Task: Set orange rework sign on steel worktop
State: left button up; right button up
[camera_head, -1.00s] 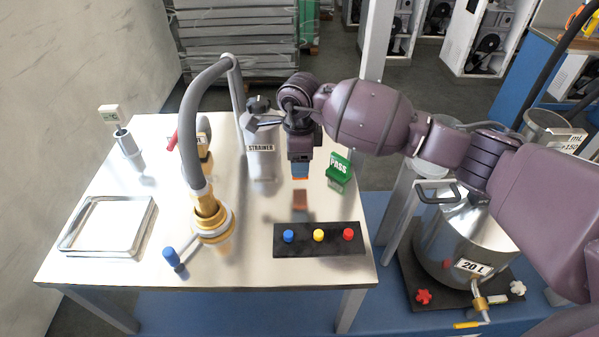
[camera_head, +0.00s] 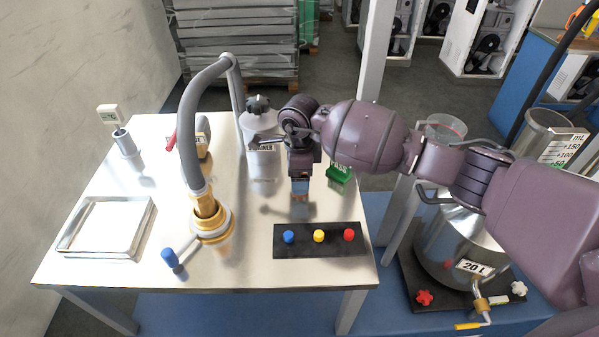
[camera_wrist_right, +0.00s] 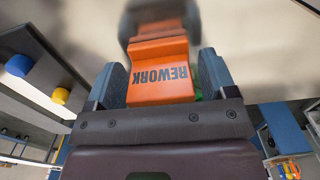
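The orange rework sign (camera_wrist_right: 158,75) fills the middle of the right wrist view, its black REWORK lettering upside down there. In the head view my right gripper (camera_head: 300,192) points down, low over the steel worktop (camera_head: 265,300), behind the button panel. Only a sliver of the sign shows there, and I cannot tell whether it touches the steel. My left gripper is not in view.
The green PASS sign (camera_head: 339,174) stands just right of my gripper, partly hidden by my arm. The black button panel (camera_head: 320,249) lies in front. The strainer bottle (camera_head: 262,130) stands behind left; the hose with brass nozzle (camera_head: 208,215) is left. A tray (camera_head: 148,228) lies far left.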

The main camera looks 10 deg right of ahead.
jog(key=shift+o, duration=0.4)
jog(key=shift+r, duration=0.1)
jog(key=shift+r, duration=0.25)
notch_tip(320, 180, up, 12)
jog(key=shift+f+p, duration=0.2)
jog(key=shift+p, duration=0.15)
